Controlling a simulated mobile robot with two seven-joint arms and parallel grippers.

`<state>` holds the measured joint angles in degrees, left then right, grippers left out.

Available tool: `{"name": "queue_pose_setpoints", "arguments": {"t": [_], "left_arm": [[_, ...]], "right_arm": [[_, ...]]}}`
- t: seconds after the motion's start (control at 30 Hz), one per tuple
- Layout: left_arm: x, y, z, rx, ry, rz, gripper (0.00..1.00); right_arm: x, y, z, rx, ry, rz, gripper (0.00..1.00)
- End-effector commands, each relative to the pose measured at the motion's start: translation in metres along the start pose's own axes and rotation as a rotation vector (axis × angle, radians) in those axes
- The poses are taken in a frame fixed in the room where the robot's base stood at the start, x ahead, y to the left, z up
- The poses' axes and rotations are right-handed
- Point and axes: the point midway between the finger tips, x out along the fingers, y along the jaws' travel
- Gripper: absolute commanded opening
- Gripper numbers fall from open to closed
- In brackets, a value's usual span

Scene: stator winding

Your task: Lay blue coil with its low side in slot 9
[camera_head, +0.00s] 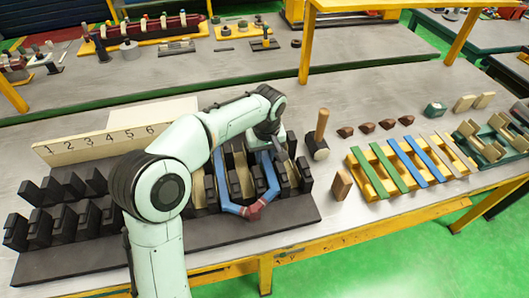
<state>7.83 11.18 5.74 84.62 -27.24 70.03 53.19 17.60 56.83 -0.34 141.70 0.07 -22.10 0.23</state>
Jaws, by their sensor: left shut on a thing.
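The blue coil (270,174) lies over the right part of the black stator (285,222), with two blue legs among the black teeth and a red-brown tip at the near end. My left gripper (277,146) is at the far part of the coil's right leg, shut on the blue coil. Its fingers are small and partly hidden. I cannot tell how deep either leg sits. The number strip (80,148) shows 1 to 6; my left arm hides the higher numbers, so slot 9 cannot be read. My right gripper is not in view.
A mallet (320,135) stands close right of the stator, with a wooden block (342,184) nearer the edge. A yellow rack (372,183) holds green, blue and tan strips. Several brown wedges (367,128) lie behind it. A green fixture (490,150) is far right.

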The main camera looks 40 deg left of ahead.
Motion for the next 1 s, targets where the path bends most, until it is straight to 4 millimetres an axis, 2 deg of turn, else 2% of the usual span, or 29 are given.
{"name": "queue_pose_setpoints", "arguments": {"t": [0.3,1.0], "left_arm": [[0.0080,0.0001,0.0011,0.001,0.001,-0.002,0.00],[0.0091,0.0001,0.0011,0.000,0.001,-0.002,0.00]], "right_arm": [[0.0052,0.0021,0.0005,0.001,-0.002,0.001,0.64],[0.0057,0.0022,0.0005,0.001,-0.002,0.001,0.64]]}}
